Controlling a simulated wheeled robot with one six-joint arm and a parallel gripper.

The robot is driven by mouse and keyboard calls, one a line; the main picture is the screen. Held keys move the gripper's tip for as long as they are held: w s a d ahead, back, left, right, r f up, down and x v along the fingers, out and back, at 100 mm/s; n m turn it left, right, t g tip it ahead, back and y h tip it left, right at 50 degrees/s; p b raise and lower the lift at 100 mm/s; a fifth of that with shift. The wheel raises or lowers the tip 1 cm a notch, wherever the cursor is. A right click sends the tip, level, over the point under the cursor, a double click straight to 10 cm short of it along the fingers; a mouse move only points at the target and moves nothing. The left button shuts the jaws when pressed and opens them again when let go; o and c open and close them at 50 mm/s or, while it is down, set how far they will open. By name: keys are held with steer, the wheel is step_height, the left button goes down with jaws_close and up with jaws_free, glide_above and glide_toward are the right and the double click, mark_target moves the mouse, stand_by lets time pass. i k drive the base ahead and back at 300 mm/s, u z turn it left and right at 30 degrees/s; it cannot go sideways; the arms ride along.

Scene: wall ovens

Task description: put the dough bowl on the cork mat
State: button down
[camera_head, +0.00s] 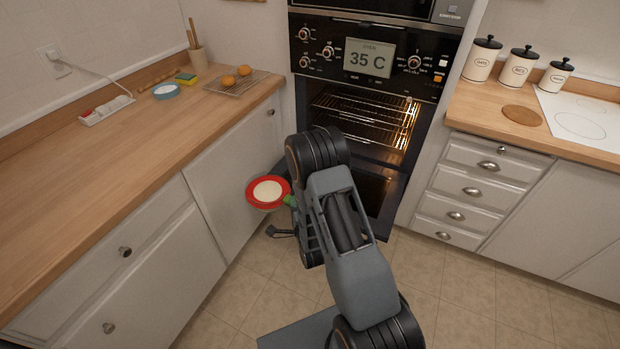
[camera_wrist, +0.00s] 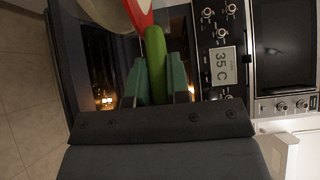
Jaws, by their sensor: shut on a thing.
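The dough bowl (camera_head: 268,192) has a red rim and pale dough inside. It is in the air beside the left cabinet fronts, below counter height. Its green handle (camera_wrist: 156,65) lies between the green fingers of my gripper (camera_wrist: 155,80), which is shut on it. In the wrist view only part of the bowl (camera_wrist: 140,14) shows, at the top edge. In the head view my arm hides most of the gripper. The cork mat (camera_head: 522,115) is a round brown disc on the right counter, with nothing on it.
The oven (camera_head: 368,110) between the counters is lit inside, with wire racks showing; its display reads 35 C. Several lidded canisters (camera_head: 520,66) stand behind the mat, and a white hob (camera_head: 585,118) is right of it. The left counter (camera_head: 150,150) holds a cooling rack (camera_head: 237,84) with buns.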

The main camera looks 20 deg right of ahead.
mark_target(524, 118)
steer(key=u, duration=2.55)
steer(key=k, duration=2.55)
steer(key=z, duration=0.9)
